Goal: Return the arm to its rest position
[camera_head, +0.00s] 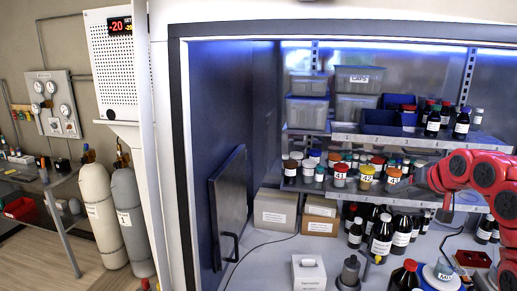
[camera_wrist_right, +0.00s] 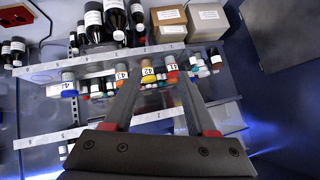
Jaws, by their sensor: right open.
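My right arm (camera_head: 474,172), red with dark joints, reaches in from the right edge in the head view. Its gripper (camera_head: 408,186) is beside the numbered jars on the middle shelf, just right of jar 43 (camera_head: 393,177) in the picture. In the right wrist view the two grey fingers (camera_wrist_right: 158,80) are spread apart with nothing clasped. Jar 42 (camera_wrist_right: 147,75), with a yellow band, shows in the gap beyond them. Jar 41 (camera_wrist_right: 171,70) and jar 43 (camera_wrist_right: 121,70) show close to the fingertips. My left gripper is not in view.
The upper shelf (camera_head: 400,141) carries bins and bottles above the jars. Dark bottles (camera_head: 381,236), cardboard boxes (camera_head: 275,210) and a red tray (camera_head: 472,259) stand below. A dark panel (camera_head: 228,205) leans at the cabinet's left.

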